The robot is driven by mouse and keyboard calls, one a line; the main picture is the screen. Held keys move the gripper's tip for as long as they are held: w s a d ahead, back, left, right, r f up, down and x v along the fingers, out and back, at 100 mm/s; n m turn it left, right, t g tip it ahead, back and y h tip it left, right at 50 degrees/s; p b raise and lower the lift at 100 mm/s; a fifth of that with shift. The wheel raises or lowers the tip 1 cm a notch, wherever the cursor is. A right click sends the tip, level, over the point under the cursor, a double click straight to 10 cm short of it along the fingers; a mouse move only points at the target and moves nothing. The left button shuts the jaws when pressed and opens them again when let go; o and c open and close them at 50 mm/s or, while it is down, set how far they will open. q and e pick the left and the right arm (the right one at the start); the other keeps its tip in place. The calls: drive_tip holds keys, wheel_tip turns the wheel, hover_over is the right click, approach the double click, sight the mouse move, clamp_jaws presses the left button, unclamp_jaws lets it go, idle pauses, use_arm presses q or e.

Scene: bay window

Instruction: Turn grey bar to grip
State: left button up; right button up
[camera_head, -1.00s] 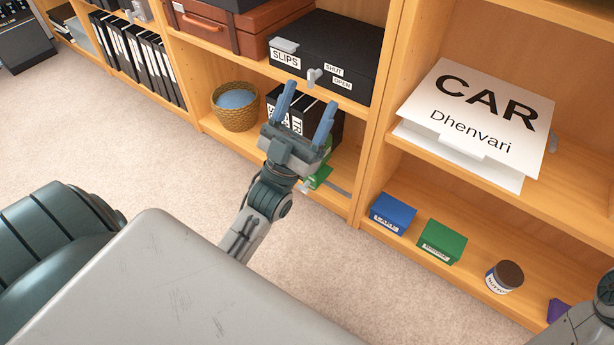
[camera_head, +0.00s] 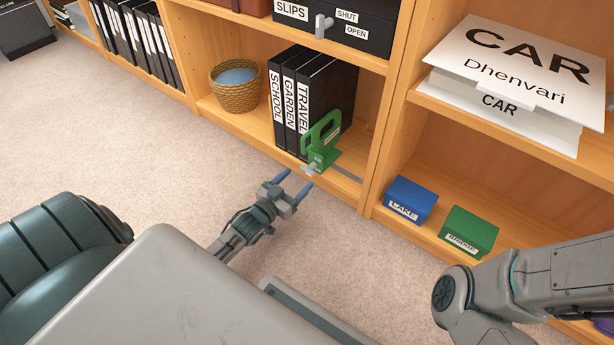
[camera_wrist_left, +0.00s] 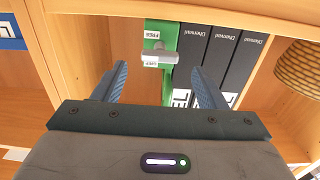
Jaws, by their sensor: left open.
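The grey bar (camera_head: 309,170) is a small handle on the front of a green bookend (camera_head: 325,138) beside black binders on the lower shelf. My left gripper (camera_head: 300,178) is open and empty just in front of the bar. In the wrist view its two blue fingers (camera_wrist_left: 160,67) stand on either side of the bar, apart from it. My right gripper is out of view; only part of that arm shows at lower right.
Black binders (camera_head: 302,100) stand against the bookend, with a wicker basket (camera_head: 236,88) left of them. A shelf upright (camera_head: 380,150) is to the right, then blue (camera_head: 410,200) and green (camera_head: 468,232) boxes. A SLIPS box (camera_head: 345,22) with another grey handle is above. Carpet in front is clear.

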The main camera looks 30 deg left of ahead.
sight(305, 172)
use_arm(q)
drive_tip(key=w, duration=0.4)
drive_tip(key=shift+d, duration=0.2)
drive_tip(key=shift+w, duration=0.9)
drive_tip(key=shift+c, duration=0.3)
